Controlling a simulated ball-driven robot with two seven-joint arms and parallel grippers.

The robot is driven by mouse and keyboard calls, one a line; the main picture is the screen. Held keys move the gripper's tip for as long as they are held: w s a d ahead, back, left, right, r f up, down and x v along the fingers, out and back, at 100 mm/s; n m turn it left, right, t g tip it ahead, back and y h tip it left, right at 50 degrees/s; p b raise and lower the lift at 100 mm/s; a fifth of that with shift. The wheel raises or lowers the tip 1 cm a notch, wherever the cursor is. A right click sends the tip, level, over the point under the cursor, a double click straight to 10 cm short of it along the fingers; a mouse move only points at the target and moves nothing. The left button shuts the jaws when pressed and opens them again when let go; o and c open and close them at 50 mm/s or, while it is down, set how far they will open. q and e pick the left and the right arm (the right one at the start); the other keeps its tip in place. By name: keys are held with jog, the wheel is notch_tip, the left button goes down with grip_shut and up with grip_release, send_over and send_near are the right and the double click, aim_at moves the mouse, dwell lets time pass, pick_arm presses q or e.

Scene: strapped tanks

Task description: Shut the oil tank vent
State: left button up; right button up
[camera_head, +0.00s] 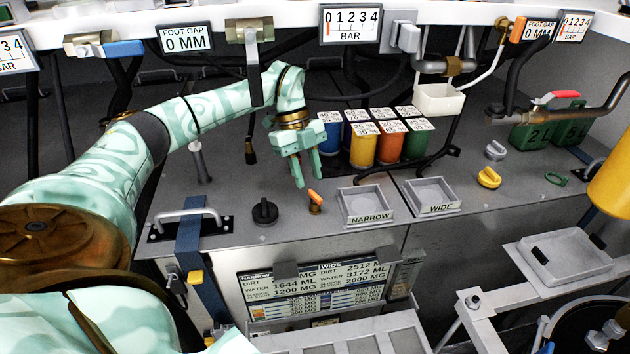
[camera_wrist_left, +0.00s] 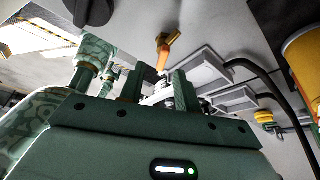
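A small valve with an orange handle (camera_head: 315,197) stands on the grey tank top, and I also see it in the left wrist view (camera_wrist_left: 166,48), beyond the fingertips. A black round knob (camera_head: 265,211) sits to its left. I see no label that tells which of them is the oil tank vent. My left gripper (camera_head: 308,182) hangs just above and behind the orange-handled valve in the head view. Its two fingers are apart with nothing between them, as the left wrist view (camera_wrist_left: 156,88) also shows. My right gripper is not in view.
Several coloured canisters (camera_head: 362,145) stand behind and right of the gripper. Two shallow trays, NARROW (camera_head: 366,204) and WIDE (camera_head: 432,196), lie to the right. A yellow cap (camera_head: 489,178) sits further right. A blue strap (camera_head: 188,235) crosses the tank at the left.

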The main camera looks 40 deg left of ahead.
aim_at(314, 193)
pick_arm(q)
jog(key=x, duration=0.3)
jog(key=shift+w+d+f, duration=0.1)
jog(key=shift+w+f, duration=0.2)
jog(key=shift+w, duration=0.05)
jog(key=shift+s+f, duration=0.1)
jog(key=shift+s, duration=0.1)
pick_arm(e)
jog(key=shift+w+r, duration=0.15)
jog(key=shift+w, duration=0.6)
